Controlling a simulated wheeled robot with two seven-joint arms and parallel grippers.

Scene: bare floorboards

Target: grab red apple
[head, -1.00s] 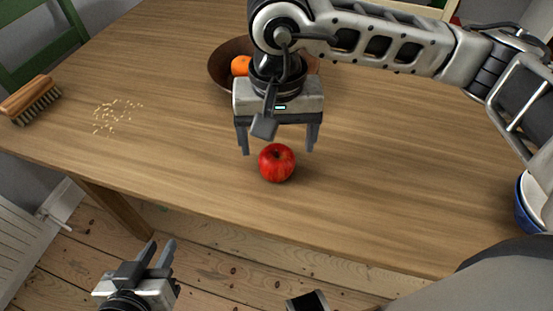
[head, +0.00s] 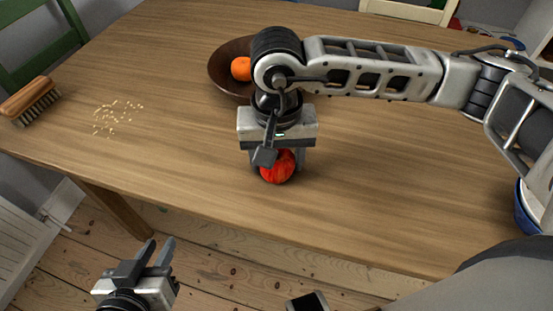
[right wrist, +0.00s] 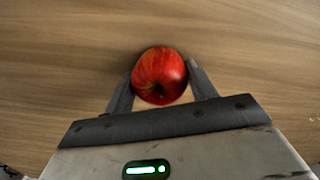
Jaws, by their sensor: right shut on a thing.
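The red apple (head: 278,167) is on the wooden table near its front edge. It also shows in the right wrist view (right wrist: 160,75), between the two fingers. My right gripper (head: 278,165) has come down over the apple and is shut on it, one finger at each side; in the right wrist view the fingers (right wrist: 160,86) flank it. The upper part of the apple is partly hidden by the gripper in the head view. My left gripper (head: 160,252) is open and empty, low at the left, in front of the table and above the floor.
A brown bowl (head: 218,72) with an orange (head: 241,69) stands behind my right gripper, partly hidden by the arm. A brush (head: 30,102) and scattered crumbs (head: 118,115) lie at the left. A blue bowl (head: 524,210) is at the right edge. The table right of the apple is clear.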

